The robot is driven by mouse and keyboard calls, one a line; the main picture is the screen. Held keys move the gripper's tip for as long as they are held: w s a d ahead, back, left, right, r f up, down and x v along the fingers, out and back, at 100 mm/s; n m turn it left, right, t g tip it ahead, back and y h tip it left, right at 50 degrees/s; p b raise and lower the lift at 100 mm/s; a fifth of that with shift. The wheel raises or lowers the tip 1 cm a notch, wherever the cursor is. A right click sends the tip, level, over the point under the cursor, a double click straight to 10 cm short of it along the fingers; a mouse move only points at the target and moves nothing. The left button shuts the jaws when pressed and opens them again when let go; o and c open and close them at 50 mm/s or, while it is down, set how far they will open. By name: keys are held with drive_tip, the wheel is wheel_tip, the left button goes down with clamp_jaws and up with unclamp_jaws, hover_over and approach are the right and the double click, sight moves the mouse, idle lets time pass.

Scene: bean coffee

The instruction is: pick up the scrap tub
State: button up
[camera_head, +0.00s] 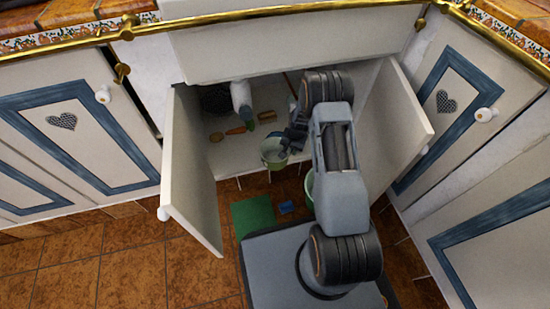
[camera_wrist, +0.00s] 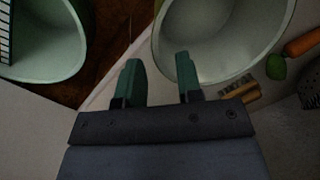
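A pale green, round, open tub (camera_head: 274,153) stands at the front of the open cabinet, and it fills the top right of the wrist view (camera_wrist: 222,40). It looks empty where I see inside. I take it to be the scrap tub; no label shows. My gripper (camera_head: 288,143) is at its right rim in the head view. In the wrist view, my gripper (camera_wrist: 160,80) has its two green fingers apart, with the near rim passing between or just past them. Contact cannot be told. A second green tub (camera_head: 309,187) is on the floor, partly hidden by my arm.
The open left door (camera_head: 190,165) and right door (camera_head: 400,110) flank my arm. A carrot (camera_head: 236,131), a brush (camera_head: 267,116) and a bottle (camera_head: 241,95) are inside the cabinet. A green mat (camera_head: 253,215) and small blue object (camera_head: 286,207) lie on the tiled floor.

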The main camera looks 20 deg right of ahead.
drive_tip(key=shift+w+a+f+b, duration=0.1)
drive_tip(key=shift+f+b, duration=0.75)
drive_tip(key=shift+f, duration=0.5)
drive_tip(key=shift+w+a+f+b, duration=0.1)
drive_tip(key=shift+f+b, duration=0.75)
drive_tip(key=shift+f, duration=0.45)
clamp_jaws()
